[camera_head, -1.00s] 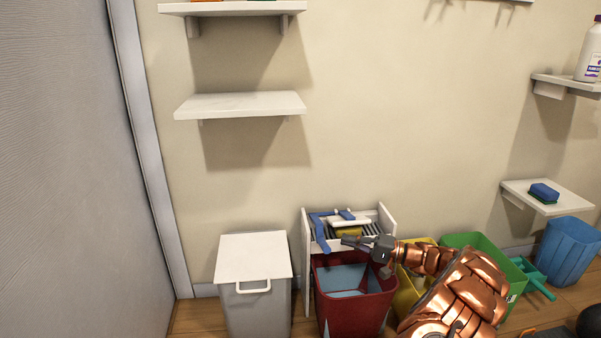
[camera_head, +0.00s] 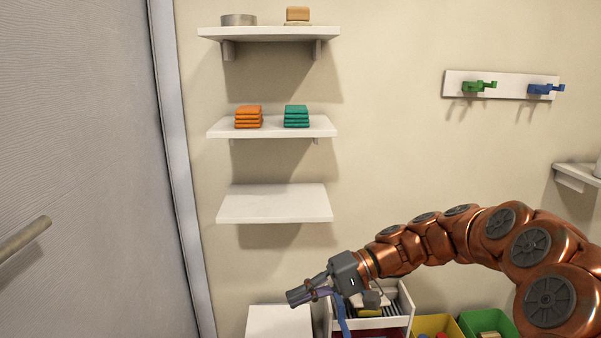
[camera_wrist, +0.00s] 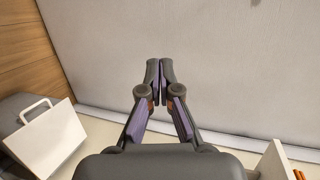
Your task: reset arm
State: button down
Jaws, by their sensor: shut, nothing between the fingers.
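My gripper (camera_head: 300,296) is at the end of my copper-coloured arm, which reaches in from the right in the head view. Its fingers point left, in front of the wall and above the left side of the white rack. In the wrist view my gripper (camera_wrist: 160,72) has its fingertips together, with nothing between them. Beyond the fingertips there is only a plain pale surface.
A white slatted rack (camera_head: 405,307) stands below my gripper, partly hidden by it. A white-lidded bin (camera_head: 278,322) is to its left, yellow (camera_head: 432,324) and green (camera_head: 470,322) bins to its right. An empty shelf (camera_head: 275,204) is above. A grey door (camera_head: 80,130) stands at left.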

jog(key=s+d+r+h+p, duration=0.1)
jog(key=s+r+h+p, duration=0.2)
jog(key=s+r+p, duration=0.4)
jog(key=s+d+r+h+p, duration=0.25)
jog(key=s+h+p, duration=0.2)
jog(key=s, duration=0.45)
jog(key=s+d+r+m+t+h+p, duration=0.2)
jog(key=s+d+r+h+p, duration=0.4)
jog(key=s+d+p, duration=0.6)
notch_tip(320, 180, up, 3)
jog(key=d+p, duration=0.1)
jog(key=d, duration=0.1)
jog(key=shift+s+d+p, duration=0.35)
jog(key=shift+p, duration=0.05)
jog(key=shift+s+f+h, duration=0.1)
jog(key=shift+h, duration=0.15)
